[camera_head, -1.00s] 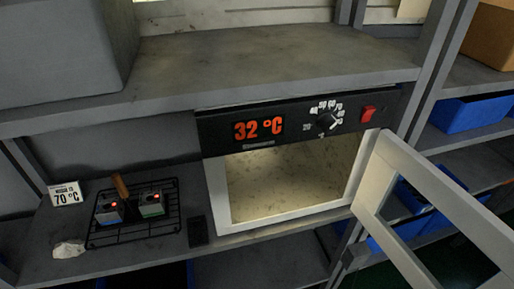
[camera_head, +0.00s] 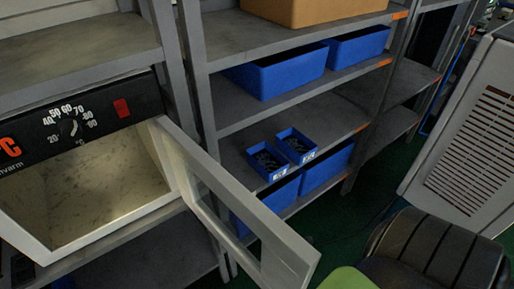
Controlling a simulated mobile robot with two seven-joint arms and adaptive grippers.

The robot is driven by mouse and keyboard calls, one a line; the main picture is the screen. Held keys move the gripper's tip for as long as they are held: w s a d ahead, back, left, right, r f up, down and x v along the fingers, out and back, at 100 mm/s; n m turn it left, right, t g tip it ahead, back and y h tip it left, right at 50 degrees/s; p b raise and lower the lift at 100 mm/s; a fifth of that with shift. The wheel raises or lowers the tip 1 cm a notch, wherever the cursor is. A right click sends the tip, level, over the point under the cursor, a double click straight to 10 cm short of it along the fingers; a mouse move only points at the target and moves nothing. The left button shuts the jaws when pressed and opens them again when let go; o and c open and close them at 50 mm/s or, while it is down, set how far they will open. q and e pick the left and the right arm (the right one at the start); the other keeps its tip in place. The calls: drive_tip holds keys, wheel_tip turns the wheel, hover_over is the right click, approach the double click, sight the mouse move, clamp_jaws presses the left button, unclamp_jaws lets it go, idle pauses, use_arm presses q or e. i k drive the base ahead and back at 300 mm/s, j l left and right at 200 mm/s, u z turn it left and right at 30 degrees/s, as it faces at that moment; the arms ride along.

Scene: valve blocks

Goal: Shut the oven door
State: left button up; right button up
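The oven (camera_head: 78,128) sits on a grey shelf at the left of the head view, with its dial and red switch on the black front panel. Its lit chamber (camera_head: 95,190) is open and looks empty. The oven door (camera_head: 275,232), a pale frame around a window, stands swung wide open on its right-side hinge and reaches toward me. Neither of my grippers is in view.
A shelf rack with blue bins (camera_head: 280,72) and small blue trays (camera_head: 268,160) stands behind the door. A grey slatted panel (camera_head: 470,140) and a black ribbed seat-like object (camera_head: 435,250) are at the right. A green surface shows at the bottom.

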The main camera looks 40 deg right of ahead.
sight(290, 261)
drive_tip(key=l+u, duration=0.2)
drive_tip(key=l, duration=0.3)
drive_tip(key=l+u, duration=0.25)
drive_tip(key=l, duration=0.2)
drive_tip(key=k+l+u, duration=0.2)
drive_tip(key=l, duration=0.25)
drive_tip(key=l+u, duration=0.2)
drive_tip(key=l, duration=0.25)
drive_tip(key=k, duration=0.05)
